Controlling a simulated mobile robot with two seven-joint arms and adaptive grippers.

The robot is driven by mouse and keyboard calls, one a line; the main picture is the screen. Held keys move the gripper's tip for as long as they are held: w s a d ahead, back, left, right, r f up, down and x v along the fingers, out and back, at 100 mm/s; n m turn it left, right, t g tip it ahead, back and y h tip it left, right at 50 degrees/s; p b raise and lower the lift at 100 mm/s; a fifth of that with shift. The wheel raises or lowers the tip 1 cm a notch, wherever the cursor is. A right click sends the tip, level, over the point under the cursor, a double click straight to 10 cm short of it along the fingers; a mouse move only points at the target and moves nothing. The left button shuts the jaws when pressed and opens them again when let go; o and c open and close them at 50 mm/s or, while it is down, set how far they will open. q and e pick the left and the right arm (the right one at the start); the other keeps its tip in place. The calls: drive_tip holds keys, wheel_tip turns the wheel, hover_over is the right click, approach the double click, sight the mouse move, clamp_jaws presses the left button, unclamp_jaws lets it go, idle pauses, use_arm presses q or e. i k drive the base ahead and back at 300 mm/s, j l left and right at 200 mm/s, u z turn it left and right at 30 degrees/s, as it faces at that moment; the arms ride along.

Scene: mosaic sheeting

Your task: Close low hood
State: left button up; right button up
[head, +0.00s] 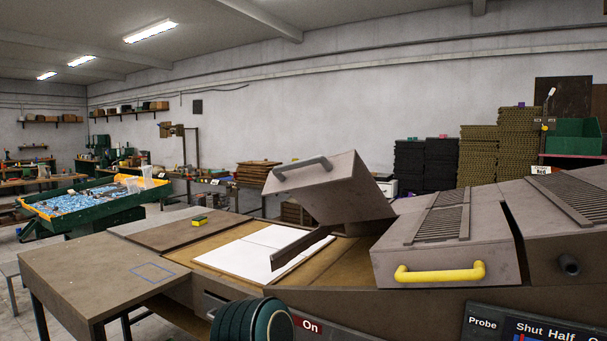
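A grey-brown box-shaped hood (345,190) stands tilted up at the middle of the machine, with a grey bar handle (303,167) on its upper left edge. A dark flat bar (299,248) slopes down to the left below it. To the right, a second hood (442,251) with a louvred top lies lowered, with a yellow handle (440,272) on its front. No label tells which one is the low hood. Neither of my grippers is in view, and nothing visible touches either hood.
White sheets (250,250) lie on the brown bed left of the raised hood. A yellow-green block (199,221) sits behind them. An "On" label (308,325) and a panel reading "Probe" and "Shut Half" (535,325) are in front.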

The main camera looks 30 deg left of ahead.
sight(339, 188)
drive_tip(key=i+j, duration=0.1)
drive_tip(key=j, duration=0.3)
drive_tip(key=i+j, duration=0.1)
drive_tip(key=j, duration=0.25)
drive_tip(key=i+j, duration=0.15)
drive_tip(key=j, duration=0.25)
drive_tip(key=i+j, duration=0.1)
drive_tip(key=j, duration=0.3)
drive_tip(key=i+j, duration=0.1)
drive_tip(key=j, duration=0.25)
drive_tip(key=i+j, duration=0.1)
drive_tip(key=j, duration=0.3)
drive_tip(key=u, duration=0.05)
